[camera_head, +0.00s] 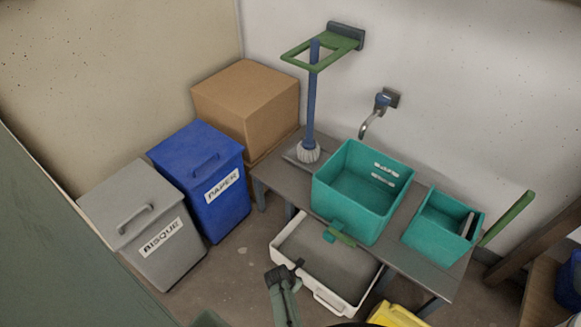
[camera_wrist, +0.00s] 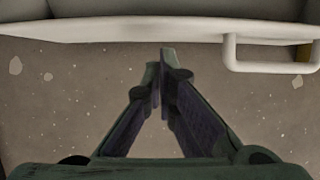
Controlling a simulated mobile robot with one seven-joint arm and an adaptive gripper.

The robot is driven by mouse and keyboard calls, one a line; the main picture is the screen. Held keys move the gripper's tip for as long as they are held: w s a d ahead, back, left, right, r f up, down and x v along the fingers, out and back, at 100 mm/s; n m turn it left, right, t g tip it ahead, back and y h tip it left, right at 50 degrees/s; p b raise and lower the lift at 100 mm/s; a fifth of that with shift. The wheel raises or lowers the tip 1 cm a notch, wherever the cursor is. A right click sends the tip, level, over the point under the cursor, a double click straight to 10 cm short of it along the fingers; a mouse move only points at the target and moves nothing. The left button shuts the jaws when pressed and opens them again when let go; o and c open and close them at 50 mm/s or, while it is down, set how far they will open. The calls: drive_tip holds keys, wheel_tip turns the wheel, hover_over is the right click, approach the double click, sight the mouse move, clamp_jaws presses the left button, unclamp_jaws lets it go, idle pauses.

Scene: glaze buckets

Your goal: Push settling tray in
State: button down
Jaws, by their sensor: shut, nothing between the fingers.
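The settling tray (camera_head: 354,307) is a white open tray with a grey bed inside, low under the front of the bench. It sticks out toward me, and a white handle is on its front wall. In the wrist view the tray's white front wall (camera_wrist: 130,31) runs across the top, with the handle (camera_wrist: 270,68) at the right. My gripper (camera_head: 298,265) is shut and empty at the tray's front left. In the wrist view its closed fingertips (camera_wrist: 160,58) point at the front wall, left of the handle. I cannot tell whether they touch it.
The bench (camera_head: 263,173) carries a large teal basin (camera_head: 335,207) and a smaller teal bin (camera_head: 428,242). A grey BISQUE bin (camera_head: 178,262), a blue PAPER bin (camera_head: 221,213) and a cardboard box (camera_head: 250,105) stand left. A yellow object (camera_head: 395,316) is at the tray's right.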

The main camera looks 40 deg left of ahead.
drive_tip(key=shift+w, duration=0.7)
